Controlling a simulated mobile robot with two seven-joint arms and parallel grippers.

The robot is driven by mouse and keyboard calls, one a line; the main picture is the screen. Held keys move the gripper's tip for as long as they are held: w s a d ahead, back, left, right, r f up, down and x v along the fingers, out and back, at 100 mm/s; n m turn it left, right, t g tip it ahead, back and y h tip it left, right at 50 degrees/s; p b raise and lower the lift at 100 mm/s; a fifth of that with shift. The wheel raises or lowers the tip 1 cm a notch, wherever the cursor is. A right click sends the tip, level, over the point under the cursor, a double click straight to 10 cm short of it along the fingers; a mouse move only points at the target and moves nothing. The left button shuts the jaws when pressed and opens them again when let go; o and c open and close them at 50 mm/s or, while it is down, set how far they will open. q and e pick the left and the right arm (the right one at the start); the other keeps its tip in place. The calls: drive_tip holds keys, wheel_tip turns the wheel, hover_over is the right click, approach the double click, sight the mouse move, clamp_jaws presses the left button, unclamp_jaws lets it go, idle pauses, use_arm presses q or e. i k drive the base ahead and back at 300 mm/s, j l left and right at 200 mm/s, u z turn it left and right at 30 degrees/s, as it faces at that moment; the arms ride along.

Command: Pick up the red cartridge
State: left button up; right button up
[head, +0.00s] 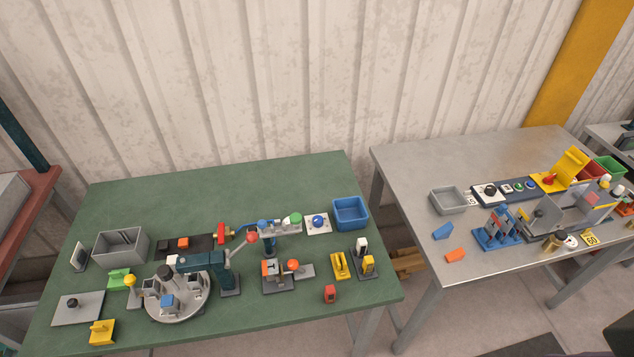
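A small upright red block (329,294), which looks like the red cartridge, stands on the green table (330,185) near its front right edge. It stands apart from the things around it, and nothing covers it. Neither of my grippers shows in the head view.
Left of the block is a dark fixture (285,288) with an orange knob. A yellow bracket (340,266) and a dark holder (368,267) stand behind it. A blue bin (350,213) sits farther back. A grey table (420,170) with several devices stands right, across a gap.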

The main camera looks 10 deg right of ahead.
sight(330, 291)
drive_tip(key=l+z, duration=0.1)
drive_tip(key=z, duration=0.2)
drive_tip(key=l+u, duration=0.4)
drive_tip(key=l, duration=0.15)
drive_tip(key=k+l+u, duration=0.1)
drive_tip(key=l+u, duration=0.25)
drive_tip(key=l, duration=0.5)
drive_tip(key=l+u, duration=0.3)
drive_tip(key=l, duration=0.5)
